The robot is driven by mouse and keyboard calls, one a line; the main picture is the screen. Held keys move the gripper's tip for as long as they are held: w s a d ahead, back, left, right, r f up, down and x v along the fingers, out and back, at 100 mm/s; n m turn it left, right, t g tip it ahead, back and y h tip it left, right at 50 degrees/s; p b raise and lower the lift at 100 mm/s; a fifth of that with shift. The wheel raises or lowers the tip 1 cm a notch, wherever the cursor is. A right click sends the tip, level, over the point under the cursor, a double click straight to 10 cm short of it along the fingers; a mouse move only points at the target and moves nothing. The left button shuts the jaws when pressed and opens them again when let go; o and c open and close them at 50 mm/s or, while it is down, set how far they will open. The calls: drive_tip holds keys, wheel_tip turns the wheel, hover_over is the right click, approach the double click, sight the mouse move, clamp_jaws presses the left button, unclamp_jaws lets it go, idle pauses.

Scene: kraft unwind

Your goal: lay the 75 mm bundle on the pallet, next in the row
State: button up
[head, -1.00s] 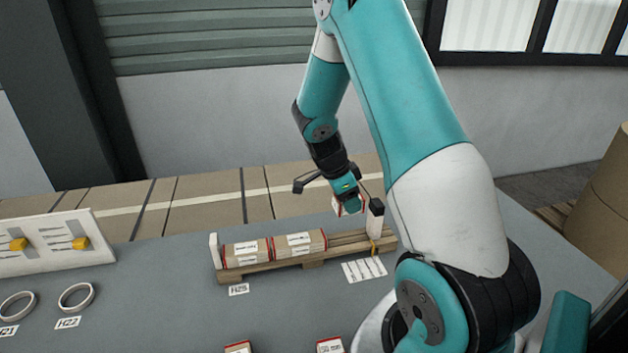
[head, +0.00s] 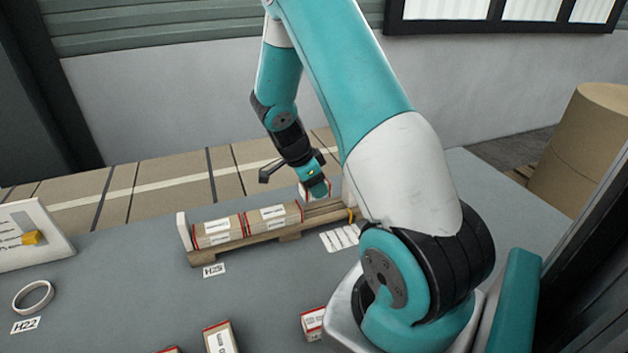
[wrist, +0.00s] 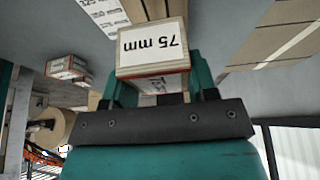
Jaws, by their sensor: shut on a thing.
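My gripper (wrist: 152,92) is shut on the 75 mm bundle (wrist: 152,48), a block with a white "75 mm" label and red edging in the wrist view. In the head view my gripper (head: 316,188) is over the right part of the wooden pallet (head: 322,213). The held bundle (head: 303,190) is mostly hidden behind the gripper there. I cannot tell whether it touches the pallet. Two labelled kraft bundles, a left one (head: 218,230) and a right one (head: 268,218), lie side by side on the pallet from its left end stop (head: 183,231).
A card marked H25 (head: 214,270) and a lined card (head: 340,238) lie before the pallet. Several bundles stand at the front, one (head: 220,338) near the bottom edge. A white ring (head: 33,297) lies at left. Large brown rolls (head: 585,150) stand at right.

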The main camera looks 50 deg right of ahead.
sight(314, 213)
drive_tip(key=shift+f, duration=0.7)
drive_tip(key=shift+b, duration=0.3)
drive_tip(key=shift+f+b, duration=1.85)
drive_tip(key=shift+f, duration=0.4)
drive_tip(key=shift+f, duration=0.2)
drive_tip(key=o, duration=1.3)
drive_tip(key=b+v, duration=0.2)
drive_tip(key=v, duration=1.5)
drive_tip(key=shift+r, duration=0.25)
